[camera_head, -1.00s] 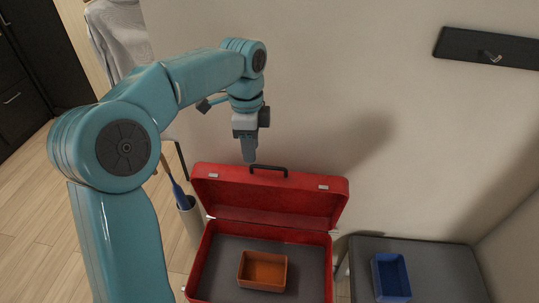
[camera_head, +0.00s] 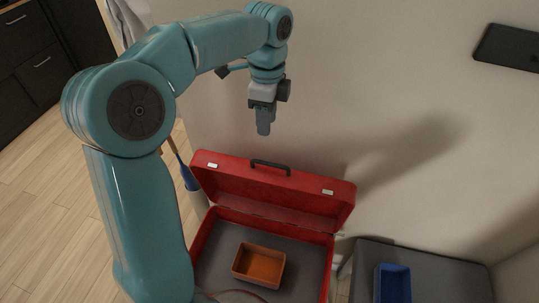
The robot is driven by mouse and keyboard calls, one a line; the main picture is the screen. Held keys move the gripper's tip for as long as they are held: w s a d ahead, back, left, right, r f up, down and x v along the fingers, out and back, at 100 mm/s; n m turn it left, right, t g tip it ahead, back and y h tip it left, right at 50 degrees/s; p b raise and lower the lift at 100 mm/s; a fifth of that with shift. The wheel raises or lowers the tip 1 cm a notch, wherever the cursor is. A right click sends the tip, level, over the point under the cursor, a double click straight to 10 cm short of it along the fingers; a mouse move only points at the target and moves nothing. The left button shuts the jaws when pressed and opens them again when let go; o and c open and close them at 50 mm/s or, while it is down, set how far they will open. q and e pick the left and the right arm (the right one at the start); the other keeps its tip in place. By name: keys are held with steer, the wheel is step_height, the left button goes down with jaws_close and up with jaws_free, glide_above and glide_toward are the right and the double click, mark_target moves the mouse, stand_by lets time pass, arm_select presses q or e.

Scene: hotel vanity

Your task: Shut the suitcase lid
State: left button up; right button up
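The red suitcase stands open, its lid (camera_head: 270,190) raised and leaning back towards the wall, with a black handle (camera_head: 270,166) on the lid's top edge. The grey suitcase base (camera_head: 220,262) faces up, and its near part is cut off by the frame and my arm. An orange-brown box (camera_head: 259,265) sits in the base. My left gripper (camera_head: 263,130) hangs above the lid's top edge, pointing down, apart from the lid and holding nothing that I can see. Its fingers appear together. My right gripper is not in view.
A grey bench (camera_head: 430,262) with a blue bin (camera_head: 393,284) stands to the right of the suitcase. A container with a blue-handled item (camera_head: 187,178) stands left of the suitcase. The wall (camera_head: 400,90) is close behind the lid.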

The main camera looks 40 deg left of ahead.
mark_target(267, 163)
arm_select(q)
steer(key=f, duration=1.2)
steer(key=shift+s+d, duration=0.2)
steer(key=shift+d, duration=0.05)
steer(key=shift+w+f, duration=0.15)
steer(key=shift+f, duration=0.25)
jaws_close()
